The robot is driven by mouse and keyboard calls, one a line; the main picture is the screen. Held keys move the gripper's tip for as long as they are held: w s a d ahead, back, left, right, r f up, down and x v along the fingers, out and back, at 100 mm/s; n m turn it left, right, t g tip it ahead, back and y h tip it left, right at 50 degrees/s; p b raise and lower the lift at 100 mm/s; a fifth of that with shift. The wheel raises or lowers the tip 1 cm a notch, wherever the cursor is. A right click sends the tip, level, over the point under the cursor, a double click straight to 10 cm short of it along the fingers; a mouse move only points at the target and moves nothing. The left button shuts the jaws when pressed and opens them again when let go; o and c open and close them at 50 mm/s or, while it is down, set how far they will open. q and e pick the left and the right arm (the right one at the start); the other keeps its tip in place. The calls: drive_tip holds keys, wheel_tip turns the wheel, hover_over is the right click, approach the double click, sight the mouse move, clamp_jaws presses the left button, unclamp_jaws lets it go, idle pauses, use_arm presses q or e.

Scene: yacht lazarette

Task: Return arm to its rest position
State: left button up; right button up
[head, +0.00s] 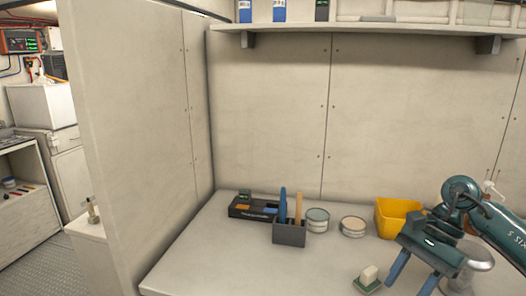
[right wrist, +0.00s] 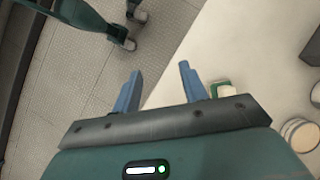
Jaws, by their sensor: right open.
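My right arm comes in from the right edge of the head view. My right gripper (head: 412,275) is open and empty, with its two blue fingers pointing down and left over the front right of the pale worktop (head: 235,258). The right wrist view also shows its spread fingers (right wrist: 160,75), with nothing between them, above the worktop's edge and the floor. My left gripper does not show in the head view.
A white block on a green base (head: 368,280) lies left of the gripper. Behind are a yellow bin (head: 392,218), two tins (head: 353,227) (head: 317,220), a grey caddy (head: 289,233) and a black box (head: 250,208). A shelf (head: 370,27) overhangs the back; a partition (head: 140,120) stands left.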

drive_tip(key=s+a+m+t+y+p, duration=0.2)
drive_tip(key=a+m+t+y, duration=1.05)
drive_tip(key=a+m, duration=0.95)
drive_tip(key=s+d+f+m+h, duration=0.3)
drive_tip(key=f+m, duration=0.4)
drive_tip(key=m, duration=0.4)
drive_tip(key=s+d+f+m+h, duration=0.3)
drive_tip(key=s+f+m+h, duration=0.2)
drive_tip(key=m, duration=0.7)
drive_tip(key=s+d+f+m+h, duration=0.3)
drive_tip(key=f+m+h, duration=0.3)
drive_tip(key=f+m, duration=0.4)
drive_tip(key=shift+s+d+m+p, duration=0.2)
drive_tip(key=shift+s+m+p, duration=0.25)
drive_tip(key=shift+m, duration=0.55)
drive_tip(key=shift+s+t+h, duration=0.1)
drive_tip(key=shift+t+h, duration=0.15)
